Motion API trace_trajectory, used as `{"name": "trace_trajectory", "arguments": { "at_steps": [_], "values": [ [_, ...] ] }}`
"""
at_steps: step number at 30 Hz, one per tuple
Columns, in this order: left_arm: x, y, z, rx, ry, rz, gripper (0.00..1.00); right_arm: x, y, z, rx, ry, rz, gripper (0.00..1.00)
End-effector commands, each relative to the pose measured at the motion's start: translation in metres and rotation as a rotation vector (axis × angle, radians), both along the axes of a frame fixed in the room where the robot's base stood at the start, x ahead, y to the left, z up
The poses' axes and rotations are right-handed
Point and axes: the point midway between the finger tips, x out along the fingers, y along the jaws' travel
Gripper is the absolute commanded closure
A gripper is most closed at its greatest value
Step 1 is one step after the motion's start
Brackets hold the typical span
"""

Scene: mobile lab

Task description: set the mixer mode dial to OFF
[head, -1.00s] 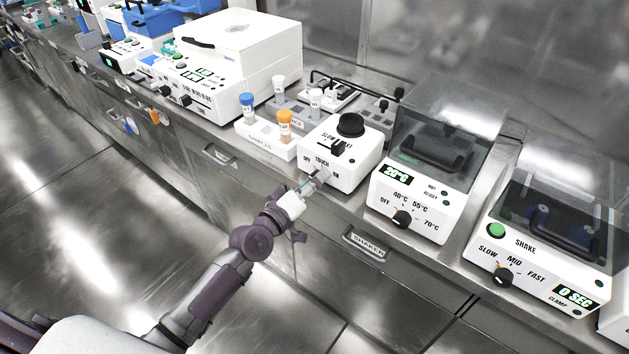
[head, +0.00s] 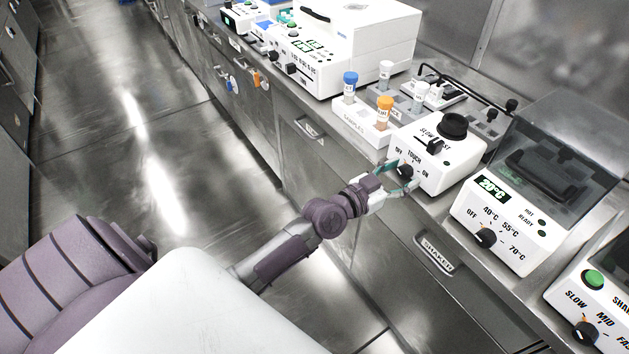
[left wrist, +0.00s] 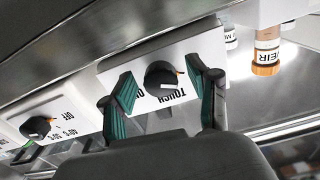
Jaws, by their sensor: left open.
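The mixer (head: 430,160) is a white box with a black cup on top, on the bench. Its mode dial (head: 405,171) is a black knob on the sloped front, with OFF, TOUCH and ON marked around it. My left gripper (head: 398,177) is open at this panel, its teal fingers on either side of the dial. In the left wrist view, the dial (left wrist: 162,76) shows upside down between the spread fingers of the gripper (left wrist: 165,92), with gaps on both sides. Orange marks show at the knob; I cannot tell its setting surely. My right gripper is not in view.
A sample rack (head: 362,124) with capped tubes stands left of the mixer. A heater (head: 500,225) with its own dial stands close on the right, and a shaker (head: 592,300) beyond it. A drawer handle (head: 434,255) sits below. The floor in front is clear.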

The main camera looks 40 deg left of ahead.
Motion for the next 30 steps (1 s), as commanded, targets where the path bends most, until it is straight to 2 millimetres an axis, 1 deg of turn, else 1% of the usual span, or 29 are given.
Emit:
{"name": "trace_trajectory", "arguments": {
  "at_steps": [2, 6, 23, 24, 30],
  "values": [
    [0.000, 0.000, -0.001, 0.100, -0.038, 0.001, 0.40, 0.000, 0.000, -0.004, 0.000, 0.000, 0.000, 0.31],
    [-0.029, 0.011, -0.002, 0.111, -0.036, -0.001, 0.40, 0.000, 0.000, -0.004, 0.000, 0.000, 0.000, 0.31],
    [-0.135, 0.048, -0.002, 0.109, -0.033, -0.002, 0.40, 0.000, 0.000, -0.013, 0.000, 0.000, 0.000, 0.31],
    [-0.129, 0.051, -0.008, 0.109, -0.012, 0.011, 0.40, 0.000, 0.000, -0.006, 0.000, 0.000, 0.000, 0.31],
    [-0.125, 0.064, -0.046, 0.125, 0.084, 0.047, 0.40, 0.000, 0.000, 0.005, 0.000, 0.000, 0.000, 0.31]
  ]
}}
